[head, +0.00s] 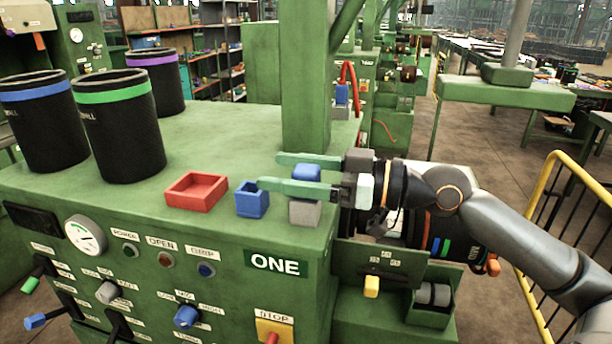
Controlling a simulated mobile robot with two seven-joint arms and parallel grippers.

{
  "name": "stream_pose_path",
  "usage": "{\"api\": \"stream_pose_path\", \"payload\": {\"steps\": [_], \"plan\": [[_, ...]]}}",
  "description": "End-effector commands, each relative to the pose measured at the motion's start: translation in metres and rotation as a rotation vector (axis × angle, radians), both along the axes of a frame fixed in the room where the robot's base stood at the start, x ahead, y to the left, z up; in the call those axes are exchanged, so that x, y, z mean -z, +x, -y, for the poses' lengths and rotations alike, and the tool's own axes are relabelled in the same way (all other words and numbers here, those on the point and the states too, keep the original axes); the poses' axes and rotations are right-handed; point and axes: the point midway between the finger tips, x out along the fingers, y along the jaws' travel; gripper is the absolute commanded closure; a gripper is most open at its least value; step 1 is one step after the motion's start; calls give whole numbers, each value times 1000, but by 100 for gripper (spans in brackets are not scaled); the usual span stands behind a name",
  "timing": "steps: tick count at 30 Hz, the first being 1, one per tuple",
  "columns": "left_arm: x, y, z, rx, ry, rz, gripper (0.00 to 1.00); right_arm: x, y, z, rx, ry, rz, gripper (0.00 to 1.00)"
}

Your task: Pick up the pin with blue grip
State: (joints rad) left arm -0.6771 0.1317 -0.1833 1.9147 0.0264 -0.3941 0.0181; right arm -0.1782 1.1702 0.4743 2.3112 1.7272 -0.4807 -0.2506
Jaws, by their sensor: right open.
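The pin with the blue grip (306,173) stands at the right front edge of the green machine top. Its blue grip rises from a small grey block (305,213); the shaft is not visible. My right gripper (270,171) reaches in from the right with two pale green fingers, open and pointing left. The blue grip shows between the fingers, and the near finger crosses in front of it. I cannot tell whether either finger touches it. My left gripper is not in view.
A small blue open box (252,200) and a red tray (196,191) sit left of the pin. Black sleeves with blue (42,125), green (122,130) and purple (155,80) bands stand at the left. A green column (305,80) rises behind the fingers. A yellow rail (545,220) is at right.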

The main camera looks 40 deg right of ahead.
Motion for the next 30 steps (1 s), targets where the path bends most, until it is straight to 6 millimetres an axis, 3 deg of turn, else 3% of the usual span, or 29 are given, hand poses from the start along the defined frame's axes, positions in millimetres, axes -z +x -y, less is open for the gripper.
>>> {"api": "stream_pose_path", "payload": {"steps": [11, 30], "plan": [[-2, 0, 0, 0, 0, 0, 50, 1, 3, -3, 1, 1, -1, 22], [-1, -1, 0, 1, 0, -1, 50, 1, 3, -2, 1, 1, -1, 94]]}}
